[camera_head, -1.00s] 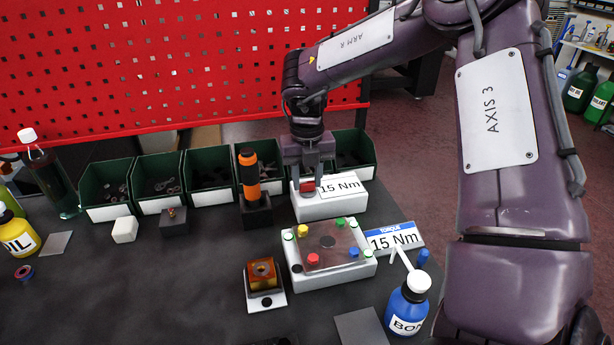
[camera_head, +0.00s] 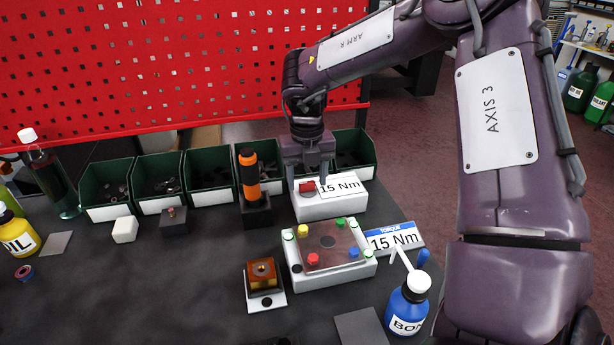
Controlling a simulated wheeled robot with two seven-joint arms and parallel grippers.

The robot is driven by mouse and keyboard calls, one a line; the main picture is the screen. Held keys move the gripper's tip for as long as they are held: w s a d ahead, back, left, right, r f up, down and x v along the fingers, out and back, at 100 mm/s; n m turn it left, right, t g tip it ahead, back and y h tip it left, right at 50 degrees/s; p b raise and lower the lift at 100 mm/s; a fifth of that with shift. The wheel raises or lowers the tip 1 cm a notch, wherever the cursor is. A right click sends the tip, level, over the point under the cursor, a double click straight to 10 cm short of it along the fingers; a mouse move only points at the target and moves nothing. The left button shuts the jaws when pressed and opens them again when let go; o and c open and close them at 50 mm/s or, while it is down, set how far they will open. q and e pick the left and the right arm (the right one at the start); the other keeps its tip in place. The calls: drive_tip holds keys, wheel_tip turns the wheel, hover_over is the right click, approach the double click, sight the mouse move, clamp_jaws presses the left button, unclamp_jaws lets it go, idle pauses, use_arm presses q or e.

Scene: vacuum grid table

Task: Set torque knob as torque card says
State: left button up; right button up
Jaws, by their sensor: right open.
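The torque card (camera_head: 395,238) leans right of the fixture and reads "TORQUE 15 Nm". The torque setting box (camera_head: 330,207) is a white block at the back with a label (camera_head: 341,185) reading "15 Nm". The red torque knob (camera_head: 308,187) sits on its top at the left. My right gripper (camera_head: 309,182) is open and points down over the knob, with a finger on either side of it and a gap showing. The fingers partly cover the box top and the label's left edge. My left gripper is not in view.
A white fixture (camera_head: 330,275) with coloured knobs and a plate stands in front of the box. An orange and black screwdriver (camera_head: 250,178) stands in a black holder at left. Green bins (camera_head: 160,185) line the back. A blue bottle (camera_head: 408,302) stands front right.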

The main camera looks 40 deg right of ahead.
sight(307, 183)
wheel_tip(307, 183, up, 8)
drive_tip(key=shift+f, duration=0.1)
idle(0.4)
drive_tip(key=shift+s, duration=0.1)
idle(0.4)
